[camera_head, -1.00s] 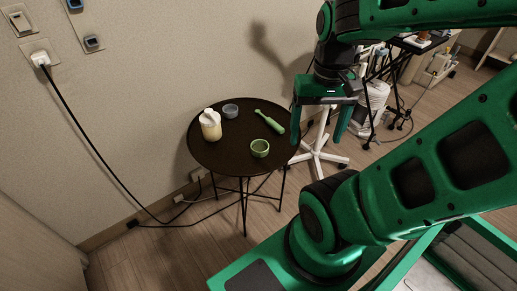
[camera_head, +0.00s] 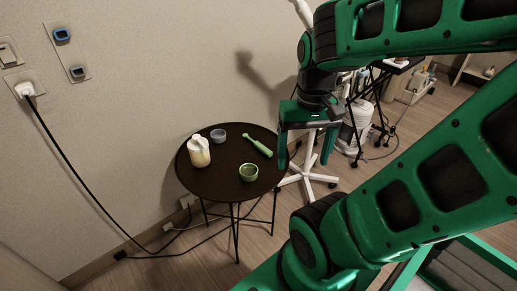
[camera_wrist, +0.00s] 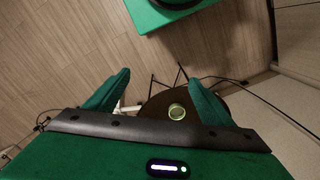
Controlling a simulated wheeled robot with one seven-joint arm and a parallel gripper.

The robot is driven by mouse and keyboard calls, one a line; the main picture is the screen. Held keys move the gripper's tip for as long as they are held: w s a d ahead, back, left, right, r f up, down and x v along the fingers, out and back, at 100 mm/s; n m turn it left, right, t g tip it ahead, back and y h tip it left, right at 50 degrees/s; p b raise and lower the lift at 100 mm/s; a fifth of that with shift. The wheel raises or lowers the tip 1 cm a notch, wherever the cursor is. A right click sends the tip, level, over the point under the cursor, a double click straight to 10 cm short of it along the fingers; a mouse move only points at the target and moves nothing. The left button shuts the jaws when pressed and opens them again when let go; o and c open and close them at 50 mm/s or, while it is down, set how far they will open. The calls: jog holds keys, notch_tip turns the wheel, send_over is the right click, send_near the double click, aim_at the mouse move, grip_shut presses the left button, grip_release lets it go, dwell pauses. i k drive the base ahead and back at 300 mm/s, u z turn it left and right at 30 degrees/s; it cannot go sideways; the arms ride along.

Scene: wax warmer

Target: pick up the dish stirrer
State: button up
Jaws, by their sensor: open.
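The dish stirrer (camera_head: 257,146) appears to be the slim green tool lying on the right back part of the round dark table (camera_head: 215,187). I cannot make it out in the wrist view. My gripper (camera_head: 306,148) is open and empty, its fingers pointing down. In the head view it appears just right of the table's right edge, apart from the stirrer. A small green bowl (camera_head: 249,172) stands nearer the table's front right, and it shows in the wrist view (camera_wrist: 177,112) between and beyond my fingers (camera_wrist: 157,80).
A cream bottle (camera_head: 199,151) and a grey bowl (camera_head: 218,135) stand at the table's left and back. A white stand base (camera_head: 308,178) is on the floor to the right. A black cable (camera_head: 75,185) hangs from the wall outlet.

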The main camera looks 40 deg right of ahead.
aim_at(258, 145)
jog(key=u, duration=2.1)
jog(key=k, duration=0.9)
jog(key=z, duration=1.65)
jog(key=i, duration=1)
jog(key=u, duration=0.05)
